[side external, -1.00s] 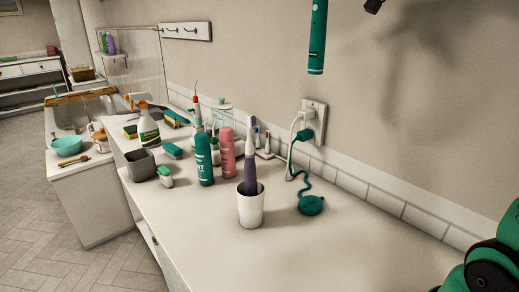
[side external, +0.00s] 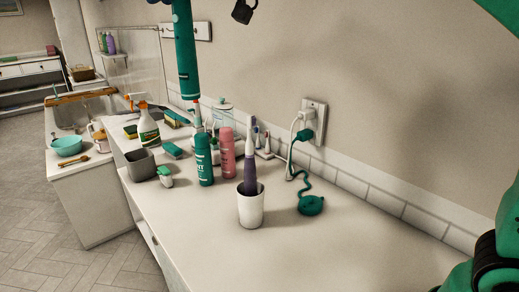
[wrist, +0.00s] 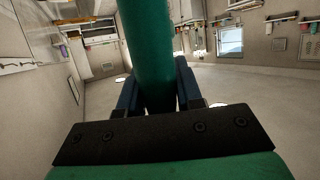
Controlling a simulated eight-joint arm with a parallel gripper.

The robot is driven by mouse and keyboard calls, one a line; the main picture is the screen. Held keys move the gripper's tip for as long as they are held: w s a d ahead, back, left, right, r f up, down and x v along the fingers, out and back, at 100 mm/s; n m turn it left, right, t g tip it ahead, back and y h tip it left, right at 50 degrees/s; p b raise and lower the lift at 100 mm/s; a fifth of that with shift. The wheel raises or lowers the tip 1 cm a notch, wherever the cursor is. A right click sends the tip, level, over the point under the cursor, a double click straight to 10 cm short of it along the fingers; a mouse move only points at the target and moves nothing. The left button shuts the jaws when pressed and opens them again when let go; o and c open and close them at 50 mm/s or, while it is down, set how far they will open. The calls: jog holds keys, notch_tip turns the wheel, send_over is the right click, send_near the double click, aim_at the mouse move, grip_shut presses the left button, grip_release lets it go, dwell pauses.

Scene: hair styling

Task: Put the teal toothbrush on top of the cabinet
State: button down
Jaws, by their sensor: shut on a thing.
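The teal toothbrush (side external: 185,50) hangs upright in the air in the side external view, with its upper part out of frame. Its lower end overlaps the tip of a red-and-white item in the picture; I cannot tell whether they touch. In the wrist view, my gripper (wrist: 160,97) is shut around the teal body (wrist: 148,45).
A white cup (side external: 251,212) holds a purple toothbrush. A teal bottle (side external: 204,160), a pink bottle (side external: 226,152) and a grey box (side external: 140,164) stand behind it. A teal cord (side external: 303,180) runs from the wall outlet. The cabinet top's front right is clear.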

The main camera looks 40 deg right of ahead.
notch_tip(320, 180, down, 31)
jog(key=shift+r, duration=0.15)
dwell(0.6)
jog(key=c, duration=0.6)
grip_release()
jog(key=s+d+m+g+h, duration=0.1)
jog(key=s+d+m+h, duration=0.1)
jog(key=s+d, duration=0.2)
jog(key=s+d+r+m+g+h, duration=0.1)
jog(key=s+d+m+g+h, duration=0.1)
jog(key=s, duration=0.5)
jog(key=s+d+m+g+h, duration=0.1)
jog(key=s+d+m+h, duration=0.1)
jog(key=s+d, duration=0.3)
jog(key=shift+s+d+r+m+g+h, duration=0.15)
jog(key=shift+s+d+m+h, duration=0.05)
jog(key=shift+d+h, duration=0.3)
jog(key=shift+s+d+r+m+g+h, duration=0.2)
jog(key=shift+d+h, duration=0.2)
jog(key=shift+d, duration=0.15)
